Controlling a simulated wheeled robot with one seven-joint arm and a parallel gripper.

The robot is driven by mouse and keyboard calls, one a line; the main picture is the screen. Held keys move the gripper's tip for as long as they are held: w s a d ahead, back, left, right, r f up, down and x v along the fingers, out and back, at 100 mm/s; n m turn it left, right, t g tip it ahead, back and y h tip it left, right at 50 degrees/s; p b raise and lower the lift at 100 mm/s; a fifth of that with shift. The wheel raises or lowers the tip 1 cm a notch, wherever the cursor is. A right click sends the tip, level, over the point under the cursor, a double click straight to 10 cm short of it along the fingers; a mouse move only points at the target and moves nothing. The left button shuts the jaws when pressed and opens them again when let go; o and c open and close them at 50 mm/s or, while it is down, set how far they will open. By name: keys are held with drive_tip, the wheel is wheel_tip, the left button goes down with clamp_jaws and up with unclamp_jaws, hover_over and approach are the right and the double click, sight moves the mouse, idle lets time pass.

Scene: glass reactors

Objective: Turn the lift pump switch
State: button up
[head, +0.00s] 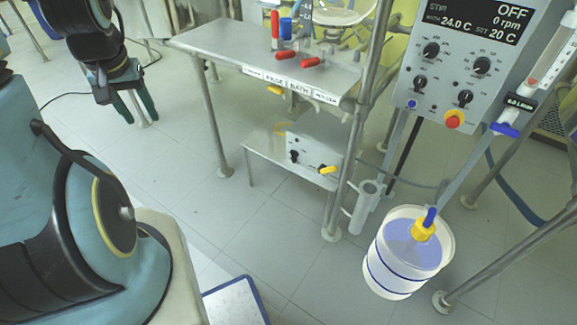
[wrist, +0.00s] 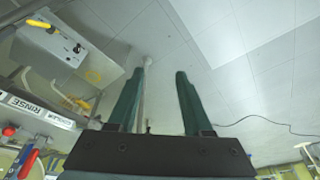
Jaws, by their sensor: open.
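A small grey box (head: 310,152) with a black knob (head: 294,157) and a yellow-handled knob (head: 328,170) stands on the low shelf under the bench. No readable label shows which is the lift pump switch. In the wrist view the same box (wrist: 55,45) is at upper left, with the black knob (wrist: 77,48) and the yellow handle (wrist: 38,24). My gripper (head: 141,112) hangs at upper left in the head view, well left of the box and apart from it. Its dark green fingers (wrist: 161,74) are open, with nothing between them.
A control panel (head: 406,92) reading OFF has several knobs and a red button (head: 453,120). A white bucket (head: 390,277) of bluish liquid stands on the floor at right. Metal bench legs (head: 212,120) flank the low shelf (head: 262,165).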

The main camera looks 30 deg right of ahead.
drive_tip(key=w+d+f+m+t+h+b, duration=0.1)
drive_tip(key=w+d+f+b, duration=0.25)
drive_tip(key=f, duration=0.35)
drive_tip(key=w+d+f+m+t+b, duration=0.1)
drive_tip(key=w+d+f+b, duration=0.1)
drive_tip(key=f+b, duration=0.35)
drive_tip(key=m+t+h+b, duration=0.35)
drive_tip(key=h+b, duration=1.05)
drive_tip(key=b, duration=1.8)
approach(291, 158)
drive_tip(key=b+x, duration=0.4)
drive_tip(key=x, duration=0.4)
drive_tip(key=shift+w+d, duration=0.15)
drive_tip(key=shift+d, duration=0.15)
clamp_jaws()
